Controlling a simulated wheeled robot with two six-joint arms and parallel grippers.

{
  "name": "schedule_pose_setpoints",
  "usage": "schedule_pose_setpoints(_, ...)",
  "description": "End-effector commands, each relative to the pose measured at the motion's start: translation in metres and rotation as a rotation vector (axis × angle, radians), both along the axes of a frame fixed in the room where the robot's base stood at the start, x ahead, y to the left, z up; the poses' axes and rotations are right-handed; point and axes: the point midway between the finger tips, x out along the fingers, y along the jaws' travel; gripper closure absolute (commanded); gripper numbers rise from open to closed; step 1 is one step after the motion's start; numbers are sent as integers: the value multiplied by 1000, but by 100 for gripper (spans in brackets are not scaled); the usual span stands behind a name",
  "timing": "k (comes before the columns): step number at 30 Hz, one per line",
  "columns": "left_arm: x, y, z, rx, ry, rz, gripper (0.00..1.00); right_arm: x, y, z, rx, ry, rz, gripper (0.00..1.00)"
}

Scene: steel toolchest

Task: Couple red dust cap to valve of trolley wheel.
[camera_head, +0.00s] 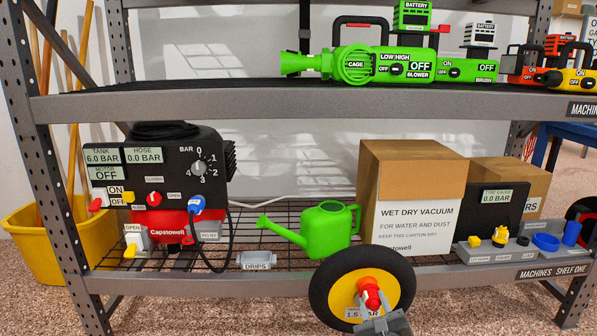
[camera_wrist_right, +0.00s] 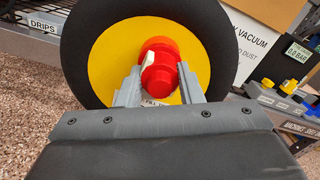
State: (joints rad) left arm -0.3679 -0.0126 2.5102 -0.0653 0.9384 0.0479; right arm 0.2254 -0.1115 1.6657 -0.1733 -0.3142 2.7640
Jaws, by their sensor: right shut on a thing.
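The trolley wheel (camera_head: 324,285) stands in front of the lower shelf, with a black tyre and a yellow hub. In the wrist view its yellow hub (camera_wrist_right: 107,60) fills the upper middle. My right gripper (camera_head: 371,312) is in front of the hub. In the wrist view the gripper (camera_wrist_right: 160,84) is shut on the red dust cap (camera_wrist_right: 160,76), one grey finger on each side. The cap (camera_head: 369,286) is in front of the hub. A small pale piece shows at its upper left. The valve is hidden, and I cannot tell whether the cap touches it. My left gripper is out of view.
A compressor (camera_head: 165,175), a green watering can (camera_head: 325,222) and a vacuum carton (camera_head: 410,165) stand on the lower shelf behind. A tyre gauge panel (camera_head: 497,207) with small caps stands at the right. The shelf's front edge (camera_head: 455,275) runs behind the wheel.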

Motion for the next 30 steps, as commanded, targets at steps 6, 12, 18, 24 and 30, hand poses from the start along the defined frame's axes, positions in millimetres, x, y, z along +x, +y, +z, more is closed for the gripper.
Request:
schedule_pose_setpoints(6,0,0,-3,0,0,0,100,0,0,-1,165,5,0,100)
schedule_pose_setpoints(12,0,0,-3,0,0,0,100,0,0,0,180,7,-1,100)
schedule_pose_setpoints(18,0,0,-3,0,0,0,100,0,0,0,179,6,-1,46)
schedule_pose_setpoints(24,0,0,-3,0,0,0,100,0,0,0,179,6,0,41)
schedule_pose_setpoints(30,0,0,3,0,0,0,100,-5,0,1,180,8,0,41)
